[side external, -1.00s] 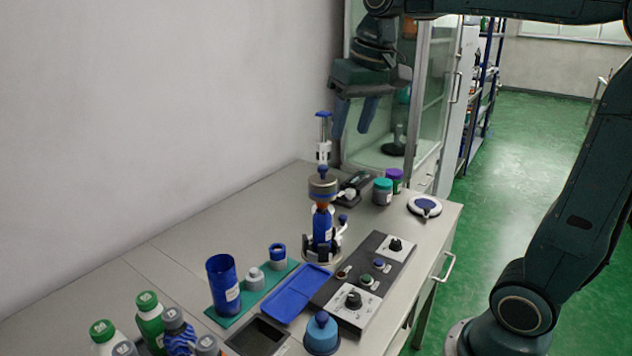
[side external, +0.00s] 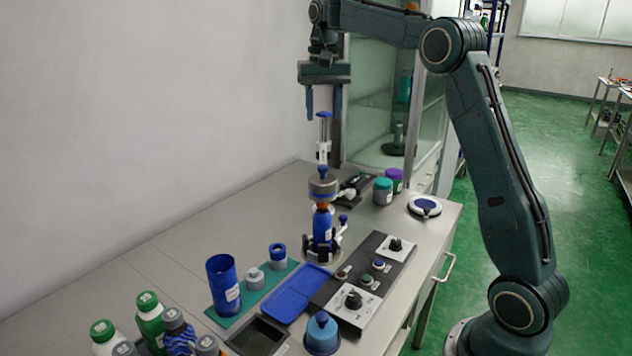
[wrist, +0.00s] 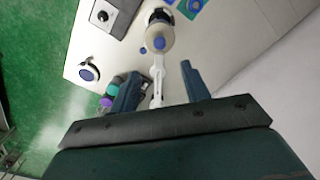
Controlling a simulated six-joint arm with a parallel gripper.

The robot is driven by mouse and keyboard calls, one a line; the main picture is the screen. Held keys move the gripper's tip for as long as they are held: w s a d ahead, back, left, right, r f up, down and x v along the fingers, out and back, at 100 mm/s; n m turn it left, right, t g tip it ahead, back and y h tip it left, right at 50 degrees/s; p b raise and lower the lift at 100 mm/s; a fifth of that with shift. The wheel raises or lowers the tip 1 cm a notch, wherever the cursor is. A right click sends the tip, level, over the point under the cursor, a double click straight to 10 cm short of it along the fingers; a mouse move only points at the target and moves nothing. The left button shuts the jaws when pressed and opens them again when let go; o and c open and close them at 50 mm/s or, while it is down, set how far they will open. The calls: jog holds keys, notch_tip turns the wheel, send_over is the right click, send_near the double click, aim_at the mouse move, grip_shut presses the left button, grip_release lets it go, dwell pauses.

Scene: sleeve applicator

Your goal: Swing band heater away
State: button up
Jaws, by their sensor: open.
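The sleeve applicator stands upright on the bench, with a blue body (side external: 322,226) in a dark clamp base. A metallic band heater (side external: 323,186) sits around its upper part; a round cream-and-metal top shows in the wrist view (wrist: 160,42).
A control panel (side external: 378,268) with knobs lies right of the applicator. Teal- and purple-lidded jars (side external: 383,191) and a round white-and-blue dish (side external: 425,207) stand behind it. A blue tray (side external: 297,293), blue cup (side external: 223,285) and several bottles are in front. The left bench is clear.

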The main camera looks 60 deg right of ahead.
aim_at(323, 166)
jog(key=shift+w+d+f, duration=0.1)
jog(key=shift+d+f, duration=0.05)
jog(key=shift+d, duration=0.05)
jog(key=shift+f, duration=0.1)
jog(key=shift+f, duration=6.8)
grip_shut()
